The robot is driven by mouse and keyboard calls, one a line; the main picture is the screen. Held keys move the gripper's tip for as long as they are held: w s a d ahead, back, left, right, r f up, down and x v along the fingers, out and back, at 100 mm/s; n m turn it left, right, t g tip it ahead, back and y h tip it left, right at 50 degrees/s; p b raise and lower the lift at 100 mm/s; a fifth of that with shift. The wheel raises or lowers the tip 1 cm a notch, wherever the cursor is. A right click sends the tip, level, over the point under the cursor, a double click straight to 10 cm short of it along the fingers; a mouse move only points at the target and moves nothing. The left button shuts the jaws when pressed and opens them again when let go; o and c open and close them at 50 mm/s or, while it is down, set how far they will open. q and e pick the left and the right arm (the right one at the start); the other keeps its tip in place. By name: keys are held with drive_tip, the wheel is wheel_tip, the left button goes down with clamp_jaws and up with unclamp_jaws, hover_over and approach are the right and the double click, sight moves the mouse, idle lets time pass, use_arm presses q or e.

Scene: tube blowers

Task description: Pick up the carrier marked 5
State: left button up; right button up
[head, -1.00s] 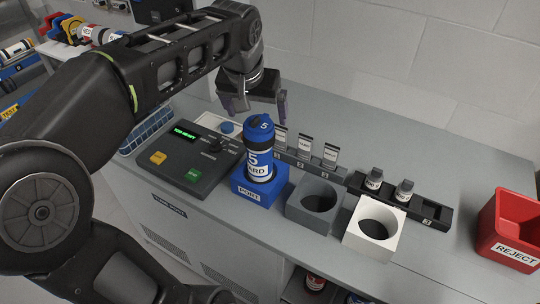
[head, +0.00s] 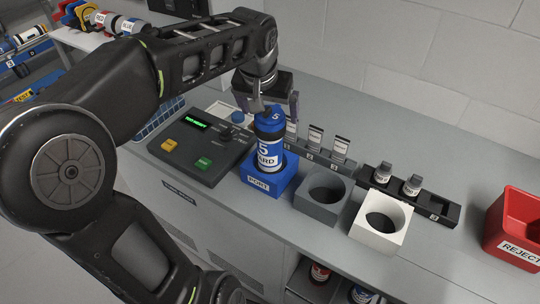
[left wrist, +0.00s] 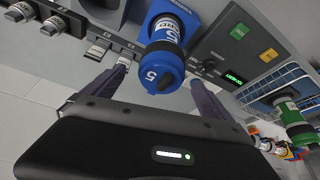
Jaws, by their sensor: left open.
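The left gripper (left wrist: 160,95) also shows in the wrist view, empty, with visible gaps beside the carrier. My right gripper is not in view.
A control panel (head: 203,145) stands left of the port. A grey holder (head: 317,207) and a white holder (head: 376,237), both empty, stand to its right. A black rack (head: 437,208) holds two small vials. A red REJECT bin (head: 515,245) is far right.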

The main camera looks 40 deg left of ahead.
use_arm(q)
drive_tip(key=p+x, duration=0.1)
drive_tip(key=x, duration=0.3)
drive_tip(key=shift+w+a+f, duration=0.1)
drive_tip(key=shift+a+f, duration=0.05)
drive_tip(key=shift+f, duration=0.1)
drive_tip(key=shift+c, duration=0.6)
drive_tip(key=c, duration=2)
drive_tip(key=shift+r, duration=0.15)
wheel_tip(320, 180, up, 10)
drive_tip(key=shift+r+b, duration=0.1)
drive_tip(key=shift+b, duration=0.5)
